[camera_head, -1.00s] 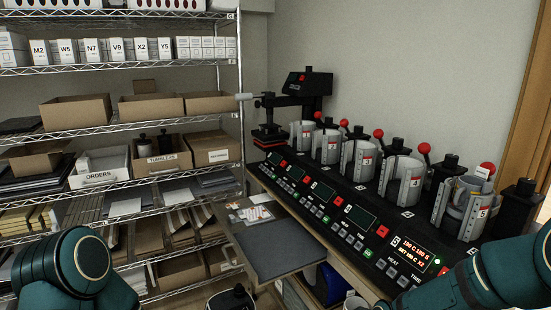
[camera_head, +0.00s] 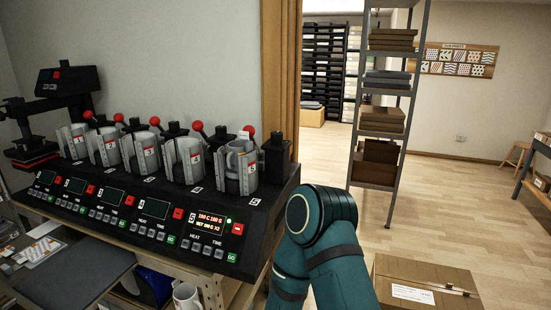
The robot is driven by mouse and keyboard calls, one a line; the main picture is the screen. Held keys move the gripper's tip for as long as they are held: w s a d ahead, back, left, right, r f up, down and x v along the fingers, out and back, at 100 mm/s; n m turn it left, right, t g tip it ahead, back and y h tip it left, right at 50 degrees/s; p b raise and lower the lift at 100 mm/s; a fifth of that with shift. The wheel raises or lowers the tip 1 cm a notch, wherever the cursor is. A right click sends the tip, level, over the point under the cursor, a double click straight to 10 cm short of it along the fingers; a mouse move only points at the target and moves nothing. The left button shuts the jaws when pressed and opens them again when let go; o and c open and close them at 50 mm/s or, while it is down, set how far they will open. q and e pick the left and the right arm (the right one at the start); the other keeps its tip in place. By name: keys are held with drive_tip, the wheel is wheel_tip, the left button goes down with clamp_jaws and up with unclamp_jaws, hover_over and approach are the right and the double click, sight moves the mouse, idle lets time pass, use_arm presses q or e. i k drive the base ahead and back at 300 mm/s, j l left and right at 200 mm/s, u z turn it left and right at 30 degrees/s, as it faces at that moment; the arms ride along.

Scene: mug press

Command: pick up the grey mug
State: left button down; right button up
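A grey mug (camera_head: 237,151) appears to sit inside the rightmost clamp of the mug press (camera_head: 145,225), the one labelled 5. The grey clamp wraps around it, so most of its body is hidden and only the upper part and a handle-like shape show. A white mug (camera_head: 187,297) with a dark print stands low below the press, cut by the bottom edge. Neither of my grippers is in view; only a teal part of one of my arms shows at bottom centre, to the right of the press.
The press has several grey clamps with red-knobbed levers; its rightmost display (camera_head: 211,222) is lit. A dark flat press (camera_head: 65,85) stands at far left.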

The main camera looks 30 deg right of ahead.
sight(237, 158)
drive_tip(key=l+z, duration=0.15)
drive_tip(key=z, duration=0.5)
drive_tip(key=l, duration=0.5)
drive_tip(key=i+l, duration=0.1)
drive_tip(key=l, duration=0.45)
drive_tip(key=l+u, duration=0.2)
drive_tip(key=u, duration=0.25)
drive_tip(key=l+u, duration=0.25)
drive_tip(key=u, duration=0.2)
